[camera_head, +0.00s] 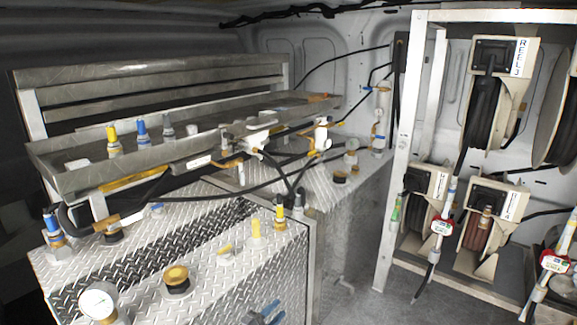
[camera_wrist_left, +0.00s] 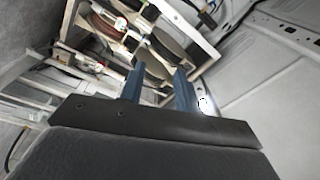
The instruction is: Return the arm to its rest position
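My left gripper (camera_head: 264,314) shows only at the bottom edge of the head view, as blue fingertips in front of the diamond-plate tank (camera_head: 190,255). In the left wrist view its two blue fingers (camera_wrist_left: 158,88) stand apart with nothing held between them. Past the fingers, the wrist view shows the reel rack (camera_wrist_left: 68,25) tilted, with dark reels (camera_wrist_left: 150,55) some way off. The rest of my left arm is out of the head view. My right gripper is in neither view.
A metal shelf (camera_head: 60,179) with capped fittings overhangs the tank at left. A gauge (camera_head: 98,301) and yellow-capped fittings (camera_head: 176,280) stick up from the tank top. The white reel frame (camera_head: 402,150) stands at right, with hanging hose nozzles (camera_head: 441,227). Floor shows between tank and frame.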

